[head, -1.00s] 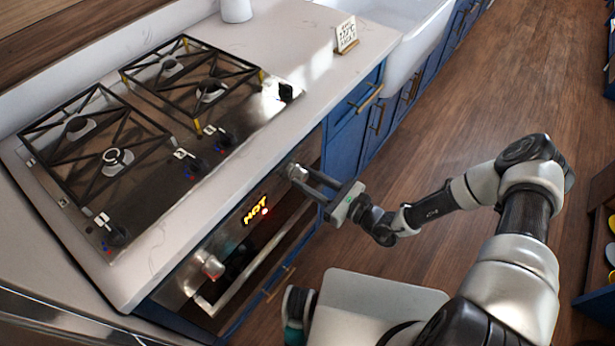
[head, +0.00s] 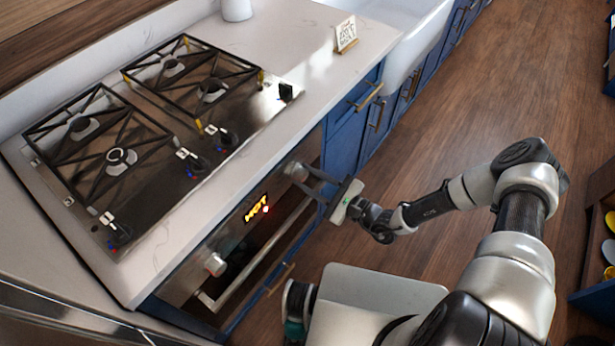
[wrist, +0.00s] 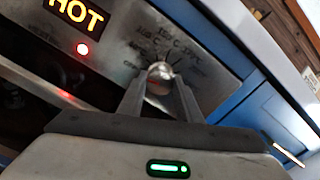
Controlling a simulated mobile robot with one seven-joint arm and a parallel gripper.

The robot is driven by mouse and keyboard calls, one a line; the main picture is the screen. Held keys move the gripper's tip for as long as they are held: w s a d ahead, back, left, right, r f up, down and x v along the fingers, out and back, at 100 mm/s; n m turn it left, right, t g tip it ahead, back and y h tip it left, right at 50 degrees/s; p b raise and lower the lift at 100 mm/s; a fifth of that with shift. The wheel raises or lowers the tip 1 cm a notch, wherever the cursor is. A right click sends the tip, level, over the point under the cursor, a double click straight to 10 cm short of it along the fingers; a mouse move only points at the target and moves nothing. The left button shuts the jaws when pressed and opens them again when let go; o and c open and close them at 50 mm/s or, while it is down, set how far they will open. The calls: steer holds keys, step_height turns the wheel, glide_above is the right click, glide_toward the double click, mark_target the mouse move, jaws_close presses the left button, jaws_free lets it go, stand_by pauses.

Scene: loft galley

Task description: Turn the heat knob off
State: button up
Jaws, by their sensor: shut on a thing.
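The round silver heat knob (wrist: 160,72) sits on the oven's steel front panel, at the panel's right end in the head view (head: 294,171). My gripper (wrist: 160,90) is shut on this knob, one finger on each side. It also reaches the knob from the right in the head view (head: 303,178). Temperature marks (wrist: 172,42) are printed around the knob, but they are too blurred to read fully. A lit yellow HOT display (head: 256,208) and a red light (wrist: 82,49) are on the panel left of the knob.
A second knob (head: 215,264) is at the panel's left end. The oven handle bar (head: 255,258) runs below the panel. The countertop edge (head: 215,185) and gas cooktop (head: 150,185) are above. Wooden floor (head: 440,130) is open to the right.

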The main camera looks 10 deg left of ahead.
steer(key=o, duration=1)
steer(key=shift+o, duration=0.2)
steer(key=v, duration=1.7)
steer(key=shift+d, duration=0.25)
steer(key=shift+s, duration=0.15)
steer(key=s+d+r+n+h+p, duration=0.2)
steer(key=r+n+h, duration=0.3)
steer(key=r, duration=1.1)
steer(key=s+d+r+n+h+p, duration=0.3)
steer(key=s+d+r+n+h, duration=0.2)
steer(key=r, duration=1.1)
steer(key=s+d+r+n+g+h+p, duration=0.1)
steer(key=s+d+r+n+h+p, duration=0.2)
steer(key=r, duration=1.4)
steer(key=d+n+h, duration=0.1)
steer(key=n+h, duration=0.2)
steer(key=n, duration=0.1)
steer(key=shift+s+h, duration=0.3)
